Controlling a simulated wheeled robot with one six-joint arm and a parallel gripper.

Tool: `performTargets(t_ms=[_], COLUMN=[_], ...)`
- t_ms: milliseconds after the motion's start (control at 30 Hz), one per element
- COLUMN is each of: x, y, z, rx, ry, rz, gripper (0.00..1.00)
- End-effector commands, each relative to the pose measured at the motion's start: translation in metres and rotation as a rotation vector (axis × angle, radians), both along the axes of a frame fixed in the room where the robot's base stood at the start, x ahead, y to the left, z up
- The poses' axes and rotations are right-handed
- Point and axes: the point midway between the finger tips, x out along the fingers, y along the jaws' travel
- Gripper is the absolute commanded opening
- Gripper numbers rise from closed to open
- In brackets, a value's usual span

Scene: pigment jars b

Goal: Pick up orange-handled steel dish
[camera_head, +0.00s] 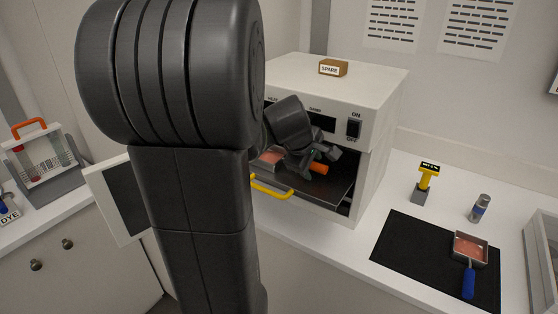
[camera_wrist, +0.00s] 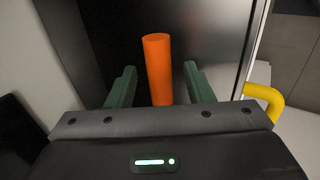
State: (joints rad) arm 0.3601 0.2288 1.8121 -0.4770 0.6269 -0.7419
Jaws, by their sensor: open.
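The orange handle of the steel dish (camera_head: 319,168) sticks out inside the open white oven, in the head view. Part of the dish with pinkish contents (camera_head: 271,156) shows to the left, behind my arm. In the wrist view the orange handle (camera_wrist: 158,68) stands between the two green fingers of my gripper (camera_wrist: 160,86). The fingers are apart, with a gap on each side of the handle. In the head view my gripper (camera_head: 312,158) is inside the oven opening beside the handle. Most of the dish is hidden by my arm.
The oven (camera_head: 385,100) has its door open, with a yellow handle (camera_head: 270,188) in front. A blue-handled dish (camera_head: 469,262) lies on a black mat (camera_head: 408,247) at right. A yellow-topped tool (camera_head: 426,178) and a small jar (camera_head: 480,208) stand behind it.

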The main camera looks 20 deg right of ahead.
Motion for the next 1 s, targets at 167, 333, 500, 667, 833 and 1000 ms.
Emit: performTargets(t_ms=[167, 333, 500, 667, 833, 1000], x=[0.000, 0.000, 0.000, 0.000, 0.001, -0.011], y=[0.000, 0.000, 0.000, 0.000, 0.000, 0.014], z=[0.000, 0.000, 0.001, 0.002, 0.012, 0.012], rx=[0.000, 0.000, 0.000, -0.001, -0.001, -0.001], ry=[0.000, 0.000, -0.002, -0.002, -0.005, -0.003], rz=[0.000, 0.000, 0.000, -0.001, -0.001, 0.002], gripper=[0.29, 0.00, 0.00, 0.00, 0.00, 0.00])
